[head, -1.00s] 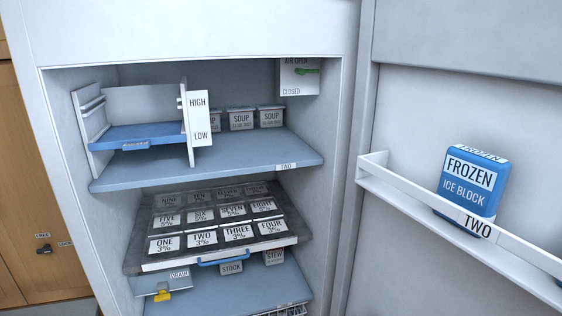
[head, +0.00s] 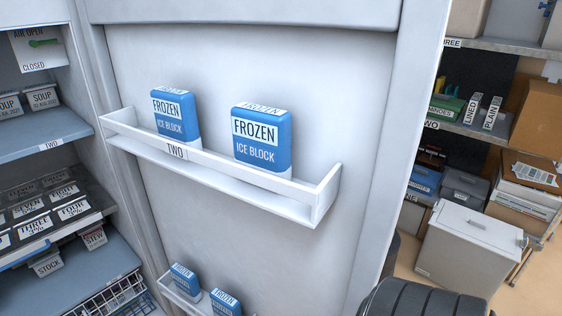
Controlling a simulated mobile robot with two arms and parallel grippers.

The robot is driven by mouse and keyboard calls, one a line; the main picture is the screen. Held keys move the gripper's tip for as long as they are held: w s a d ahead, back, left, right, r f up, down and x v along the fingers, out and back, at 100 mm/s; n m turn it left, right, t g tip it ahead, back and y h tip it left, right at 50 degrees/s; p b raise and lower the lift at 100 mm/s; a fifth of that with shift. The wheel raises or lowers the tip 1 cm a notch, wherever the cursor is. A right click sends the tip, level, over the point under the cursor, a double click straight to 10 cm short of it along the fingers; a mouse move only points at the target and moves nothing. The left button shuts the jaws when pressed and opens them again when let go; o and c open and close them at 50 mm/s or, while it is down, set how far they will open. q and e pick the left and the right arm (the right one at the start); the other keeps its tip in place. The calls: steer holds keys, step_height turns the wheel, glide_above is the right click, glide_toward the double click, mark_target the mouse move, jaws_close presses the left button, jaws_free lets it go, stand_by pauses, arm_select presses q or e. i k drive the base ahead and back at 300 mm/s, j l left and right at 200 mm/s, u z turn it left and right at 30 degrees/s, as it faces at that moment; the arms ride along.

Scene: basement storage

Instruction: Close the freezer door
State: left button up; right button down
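The freezer door (head: 260,62) stands wide open on the right side of the freezer, its inner face toward me. Its door shelf (head: 225,175), labelled TWO, holds two blue ice blocks, one on the left (head: 176,117) and one on the right (head: 262,138). A lower door shelf (head: 180,300) holds two more ice blocks (head: 226,302). The open freezer interior shows at the left, with a blue-grey shelf (head: 35,133). A dark ribbed cylindrical shape shows at the bottom right, possibly part of my arm. Neither gripper can be seen.
Beyond the door's outer edge, storage shelves (head: 460,125) hold boxes and binders. A white lidded box (head: 468,250) stands on the floor before them. In the freezer, a drawer with numbered labels (head: 40,222) and a wire basket (head: 110,296) show at the left.

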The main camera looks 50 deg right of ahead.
mark_target(356, 79)
steer(key=k+l+u, duration=0.15)
steer(key=l, duration=0.3)
steer(key=k+l+u, duration=0.1)
steer(key=l, duration=0.4)
steer(key=k+l+u, duration=0.15)
steer(key=l, duration=0.25)
steer(key=k+l+u, duration=0.15)
steer(key=k+l, duration=0.15)
steer(key=k+l+u, duration=0.15)
steer(key=l, duration=0.35)
steer(key=k, duration=0.1)
